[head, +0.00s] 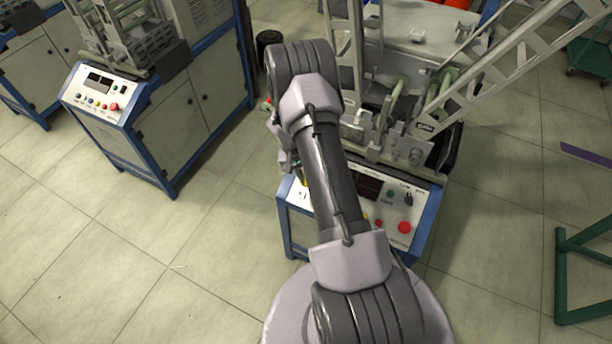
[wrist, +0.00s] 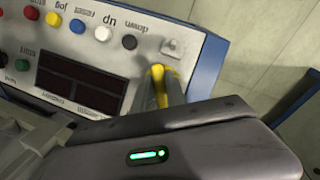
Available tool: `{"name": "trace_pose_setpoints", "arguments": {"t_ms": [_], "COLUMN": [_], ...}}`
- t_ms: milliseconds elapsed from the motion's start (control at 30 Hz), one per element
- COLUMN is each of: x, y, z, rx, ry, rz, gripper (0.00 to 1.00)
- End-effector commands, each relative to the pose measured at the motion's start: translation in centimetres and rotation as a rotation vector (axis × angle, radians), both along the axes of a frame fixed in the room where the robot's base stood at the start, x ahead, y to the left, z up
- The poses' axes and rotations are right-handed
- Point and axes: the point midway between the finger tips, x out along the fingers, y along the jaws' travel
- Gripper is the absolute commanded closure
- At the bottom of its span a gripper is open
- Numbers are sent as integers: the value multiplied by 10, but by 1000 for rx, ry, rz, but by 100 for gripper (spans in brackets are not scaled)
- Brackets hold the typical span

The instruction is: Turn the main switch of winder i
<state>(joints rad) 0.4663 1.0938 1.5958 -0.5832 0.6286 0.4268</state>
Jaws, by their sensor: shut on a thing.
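The winder below my arm has a pale control panel (head: 395,213) with a blue frame. The wrist view shows this panel (wrist: 140,45) upside down. My gripper (wrist: 165,70) has two grey fingers with yellow tips, close together at the panel's edge beside the dark display. It is shut on a small part there that the fingers mostly hide; by its place it seems to be the main switch. A small grey plate (wrist: 173,48) shows just beyond the tips. In the head view my arm covers the panel's left part, and the fingertips cannot be made out.
A red button (head: 404,227) and black knob (head: 408,199) sit right of my arm. Another winder (head: 160,110) stands left. A green frame (head: 580,270) stands right.

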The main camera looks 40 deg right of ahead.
Motion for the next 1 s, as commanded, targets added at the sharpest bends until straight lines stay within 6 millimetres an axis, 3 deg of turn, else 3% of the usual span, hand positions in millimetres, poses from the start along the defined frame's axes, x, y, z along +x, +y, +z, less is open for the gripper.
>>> {"name": "trace_pose_setpoints", "arguments": {"t_ms": [67,100,200,567,767,1000], "x": [-1,-1,0,1,7,17], "y": [0,0,0,1,7,20], "z": [0,0,0,6,49,122], "rx": [0,0,1,-1,-1,-1], "ry": [2,2,1,-1,-2,-3], "rz": [1,1,1,0,0,0], "gripper": [100,78,62,62,62,62]}}
